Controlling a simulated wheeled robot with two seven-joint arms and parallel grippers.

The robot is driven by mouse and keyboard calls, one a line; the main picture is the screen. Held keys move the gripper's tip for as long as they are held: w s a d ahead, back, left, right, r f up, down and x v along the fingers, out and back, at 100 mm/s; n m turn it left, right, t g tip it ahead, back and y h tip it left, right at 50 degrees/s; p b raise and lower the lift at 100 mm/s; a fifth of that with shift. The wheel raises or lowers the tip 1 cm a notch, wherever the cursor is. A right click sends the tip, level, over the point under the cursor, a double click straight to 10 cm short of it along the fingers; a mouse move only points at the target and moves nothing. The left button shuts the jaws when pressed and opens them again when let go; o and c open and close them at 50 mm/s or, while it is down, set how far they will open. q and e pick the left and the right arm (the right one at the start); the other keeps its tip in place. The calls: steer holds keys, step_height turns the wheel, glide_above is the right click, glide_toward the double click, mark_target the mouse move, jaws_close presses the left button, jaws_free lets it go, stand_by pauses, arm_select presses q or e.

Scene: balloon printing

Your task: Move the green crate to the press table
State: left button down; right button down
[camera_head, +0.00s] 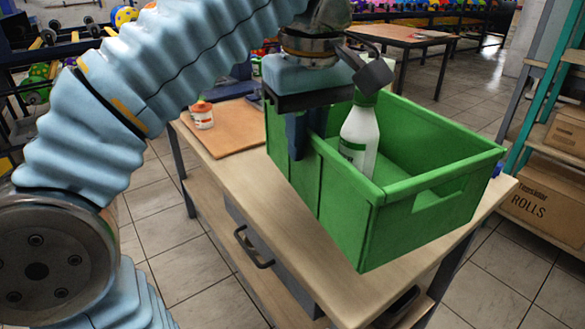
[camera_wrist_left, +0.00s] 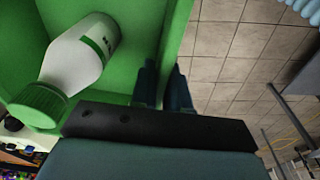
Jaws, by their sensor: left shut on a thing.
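The green crate (camera_head: 345,215) is over the front part of a light wooden table (camera_head: 245,180); I cannot tell whether its base touches the top. A white bottle with a green cap (camera_head: 360,135) stands inside it; the bottle also shows in the left wrist view (camera_wrist_left: 80,58). My left gripper (camera_head: 306,140) points down at the crate's left wall, shut on it. In the left wrist view one finger is inside the wall (camera_wrist_left: 172,40) and one outside. My right gripper is not in view. I cannot tell which table is the press table.
A brown board (camera_head: 235,130) with a small white and orange jar (camera_head: 201,114) lies on the table's far left. Another table (camera_head: 405,36) stands at the back. Shelves with cardboard boxes (camera_head: 545,205) are at the right. Tiled floor between is clear.

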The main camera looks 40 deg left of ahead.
arm_select(q)
steer(key=shift+w+a+f, duration=0.2)
steer(key=shift+w+a, duration=0.05)
steer(key=shift+a, duration=0.25)
steer(key=shift+w+a+f, duration=0.25)
steer(key=shift+w, duration=0.05)
steer(key=w+a+f, duration=0.1)
steer(key=a, duration=0.1)
steer(key=w+a+f, duration=0.3)
steer(key=a+f, duration=0.1)
steer(key=shift+w, duration=0.2)
steer(key=shift+w+a+f, duration=0.25)
steer(key=shift+f, duration=0.35)
steer(key=f, duration=0.1)
steer(key=a+f, duration=0.1)
steer(key=w+f, duration=0.1)
steer(key=shift+a+f+b, duration=0.15)
steer(key=shift+f+b, duration=0.15)
steer(key=shift+f, duration=0.6)
